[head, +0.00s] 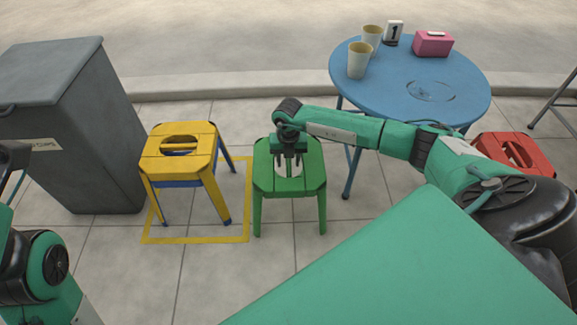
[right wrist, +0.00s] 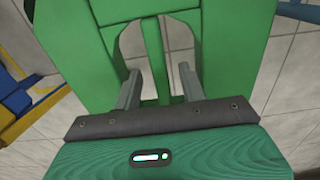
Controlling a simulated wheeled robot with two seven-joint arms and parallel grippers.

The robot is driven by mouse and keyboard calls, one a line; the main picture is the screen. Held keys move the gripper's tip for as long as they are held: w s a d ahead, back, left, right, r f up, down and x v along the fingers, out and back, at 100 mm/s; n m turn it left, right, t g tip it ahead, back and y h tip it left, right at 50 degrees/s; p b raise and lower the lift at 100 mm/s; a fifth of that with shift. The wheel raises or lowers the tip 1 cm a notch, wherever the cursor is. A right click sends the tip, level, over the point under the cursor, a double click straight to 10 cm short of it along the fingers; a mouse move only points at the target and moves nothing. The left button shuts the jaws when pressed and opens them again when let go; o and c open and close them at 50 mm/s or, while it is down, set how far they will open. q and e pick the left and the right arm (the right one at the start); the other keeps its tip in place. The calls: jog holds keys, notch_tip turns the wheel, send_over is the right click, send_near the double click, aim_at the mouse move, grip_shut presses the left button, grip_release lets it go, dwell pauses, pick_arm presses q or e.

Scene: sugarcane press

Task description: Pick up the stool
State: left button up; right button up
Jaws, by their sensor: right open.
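A green stool (head: 265,180) stands upright on the paving in the middle of the head view. Its seat has a hole, which also shows in the right wrist view on the green seat (right wrist: 80,55). My right gripper (head: 291,166) is over the seat, pointing down, open and empty. In the right wrist view its two grey fingers (right wrist: 160,88) are apart at the hole, with a green bar of the stool between them in the picture. I cannot tell how deep the fingers reach. My left gripper is out of view; only part of that arm shows at the left.
A yellow stool (head: 155,147), with blue parts beneath it, stands in a yellow floor outline (head: 195,241). A grey bin (head: 70,130) is farther left. A blue table (head: 400,85) with cups and a pink box stands behind right. A red stool (head: 490,147) is partly hidden by my arm.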

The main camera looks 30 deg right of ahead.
notch_tip(320, 180, down, 4)
jog(key=shift+r+b, duration=0.2)
jog(key=shift+b, duration=0.65)
jog(key=shift+c, duration=0.2)
jog(key=shift+w+r, duration=0.1)
grip_shut()
